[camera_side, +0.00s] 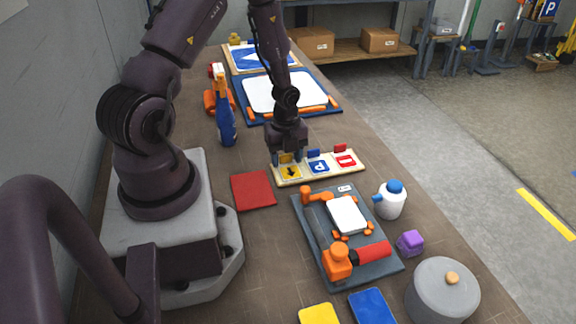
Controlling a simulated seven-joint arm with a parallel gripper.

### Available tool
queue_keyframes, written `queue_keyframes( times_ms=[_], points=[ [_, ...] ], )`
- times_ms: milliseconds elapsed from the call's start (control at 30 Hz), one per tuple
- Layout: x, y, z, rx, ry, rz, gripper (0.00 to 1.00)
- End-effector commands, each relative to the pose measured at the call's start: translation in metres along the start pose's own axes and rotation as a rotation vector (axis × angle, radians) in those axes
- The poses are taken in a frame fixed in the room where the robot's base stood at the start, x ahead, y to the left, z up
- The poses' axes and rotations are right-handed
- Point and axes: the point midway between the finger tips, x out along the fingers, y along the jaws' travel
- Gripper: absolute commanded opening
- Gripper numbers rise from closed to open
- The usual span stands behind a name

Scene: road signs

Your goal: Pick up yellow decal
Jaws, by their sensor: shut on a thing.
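The yellow decal (290,172), with a black arrow, is at the left end of a cream tray (326,175). A small yellow tab (286,158) stands at its back edge. My gripper (287,155) points down at this tab and is shut on the yellow decal there. The fingers partly hide the tab. I cannot tell whether the decal is lifted off the tray.
A red cloth (253,190) lies left of the tray. A grey fixture (312,231) with orange clamps stands in front. A white bottle (391,203), a purple block (410,242) and a grey pot (442,290) are at right. A blue spray bottle (226,122) stands back left.

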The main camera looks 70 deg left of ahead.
Motion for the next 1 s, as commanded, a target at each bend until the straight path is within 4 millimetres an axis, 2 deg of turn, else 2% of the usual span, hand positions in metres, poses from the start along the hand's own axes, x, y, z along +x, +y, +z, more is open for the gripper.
queue_keyframes(
  times_ms=[200,367,467,700,1000],
  points=[
    [-0.001,0.0,0.0,0.0,0.0,-0.001,0.3],
    [-0.012,-0.001,0.001,-0.002,-0.001,-0.003,0.3],
    [-0.026,-0.001,0.001,-0.002,-0.003,-0.005,0.3],
    [-0.074,0.0,0.001,-0.003,-0.004,-0.004,0.3],
    [-0.106,0.0,0.001,-0.002,-0.001,-0.001,0.3]
  ],
)
